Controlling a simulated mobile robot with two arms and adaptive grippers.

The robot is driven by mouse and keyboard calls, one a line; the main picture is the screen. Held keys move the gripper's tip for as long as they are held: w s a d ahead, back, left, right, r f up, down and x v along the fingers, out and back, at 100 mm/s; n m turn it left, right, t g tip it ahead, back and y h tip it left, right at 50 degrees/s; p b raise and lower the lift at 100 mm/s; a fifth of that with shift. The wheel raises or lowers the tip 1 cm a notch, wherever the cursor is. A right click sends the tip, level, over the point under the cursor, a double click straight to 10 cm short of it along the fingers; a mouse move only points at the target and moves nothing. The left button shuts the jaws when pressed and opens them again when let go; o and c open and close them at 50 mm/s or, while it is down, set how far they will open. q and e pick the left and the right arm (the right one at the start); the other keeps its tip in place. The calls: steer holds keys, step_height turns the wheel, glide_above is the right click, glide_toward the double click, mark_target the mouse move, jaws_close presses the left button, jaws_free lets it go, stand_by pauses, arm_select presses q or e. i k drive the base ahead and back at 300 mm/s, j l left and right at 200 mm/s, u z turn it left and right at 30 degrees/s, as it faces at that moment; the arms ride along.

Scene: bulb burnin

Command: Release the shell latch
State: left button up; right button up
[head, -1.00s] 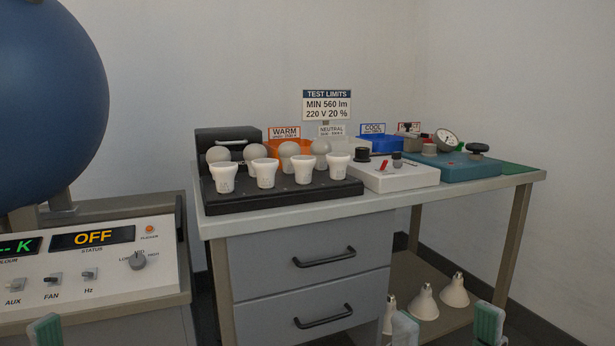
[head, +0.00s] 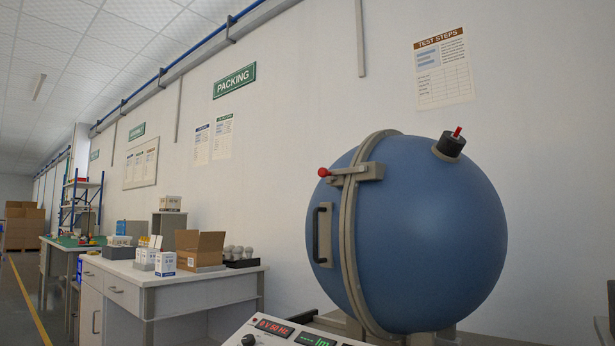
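The large blue sphere (head: 440,240) stands at the right of the head view, with a tan flange ring (head: 348,235) running round its left side. The shell latch (head: 355,173) is a tan bar across the upper part of this ring. Its red ball knob (head: 324,172) points left. The latch bar lies across the seam; I cannot tell whether it is locked. A black pull handle (head: 318,235) sits below it on the left part of the shell. Neither of my grippers can be made out in the head view.
A control panel (head: 285,335) with lit displays stands below the sphere. A black fitting with a red tip (head: 450,143) is on the sphere's top. At left, a packing bench (head: 170,280) holds an open carton (head: 200,247) and bulbs. Open floor lies far left.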

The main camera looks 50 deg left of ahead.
mark_target(323, 172)
steer(key=u, duration=1.3)
